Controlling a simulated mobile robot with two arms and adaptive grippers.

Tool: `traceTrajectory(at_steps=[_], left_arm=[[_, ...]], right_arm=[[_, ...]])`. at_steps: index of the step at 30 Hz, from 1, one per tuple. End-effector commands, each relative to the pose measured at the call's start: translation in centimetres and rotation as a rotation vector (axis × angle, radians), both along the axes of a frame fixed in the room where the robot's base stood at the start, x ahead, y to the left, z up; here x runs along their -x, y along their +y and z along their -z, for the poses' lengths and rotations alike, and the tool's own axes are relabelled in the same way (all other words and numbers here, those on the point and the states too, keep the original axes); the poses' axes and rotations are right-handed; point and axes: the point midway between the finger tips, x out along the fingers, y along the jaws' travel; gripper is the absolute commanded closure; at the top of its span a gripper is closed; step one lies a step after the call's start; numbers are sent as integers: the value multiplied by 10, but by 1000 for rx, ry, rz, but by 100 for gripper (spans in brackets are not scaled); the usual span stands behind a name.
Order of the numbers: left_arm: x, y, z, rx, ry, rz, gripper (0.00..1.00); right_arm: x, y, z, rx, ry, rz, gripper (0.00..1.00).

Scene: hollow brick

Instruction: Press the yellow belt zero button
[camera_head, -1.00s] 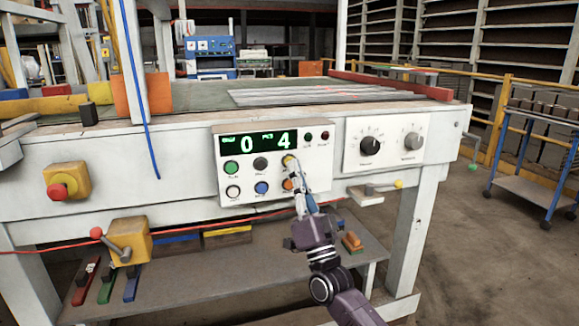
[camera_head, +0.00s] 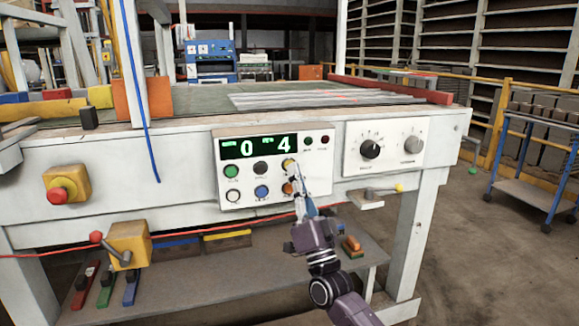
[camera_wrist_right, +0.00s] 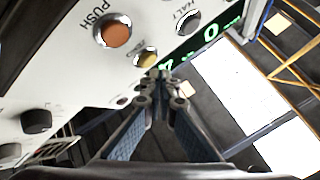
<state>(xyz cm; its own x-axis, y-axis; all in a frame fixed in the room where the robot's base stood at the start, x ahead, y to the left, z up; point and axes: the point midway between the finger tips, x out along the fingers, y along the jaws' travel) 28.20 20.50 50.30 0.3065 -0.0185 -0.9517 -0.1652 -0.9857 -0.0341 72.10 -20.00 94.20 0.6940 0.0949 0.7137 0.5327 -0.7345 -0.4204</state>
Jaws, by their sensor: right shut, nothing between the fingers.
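The yellow zero button (camera_head: 289,163) is on the white control panel (camera_head: 322,180), at the right of the upper button row, under the green-lit display (camera_head: 258,147) reading 0 and 4. In the right wrist view the yellow button (camera_wrist_right: 146,58), labelled ZERO, shows just beyond my fingertips. My right gripper (camera_head: 297,178) is shut and empty, reaching up at the panel from below. Its tips (camera_wrist_right: 161,80) are very close to the yellow button; I cannot tell whether they touch it. My left gripper is not in view.
The orange PUSH button (camera_wrist_right: 113,32) and the grey HALT button (camera_wrist_right: 187,22) are close neighbours. A two-dial box (camera_head: 384,147) is to the right of the panel. A red emergency knob (camera_head: 58,194) on a yellow housing is at the left.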

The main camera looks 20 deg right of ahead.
Motion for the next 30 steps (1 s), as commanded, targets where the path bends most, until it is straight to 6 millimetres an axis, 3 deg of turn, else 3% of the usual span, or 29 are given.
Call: traceTrajectory(at_steps=[30], left_arm=[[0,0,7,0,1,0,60]], right_arm=[[-8,0,0,0,0,0,100]])
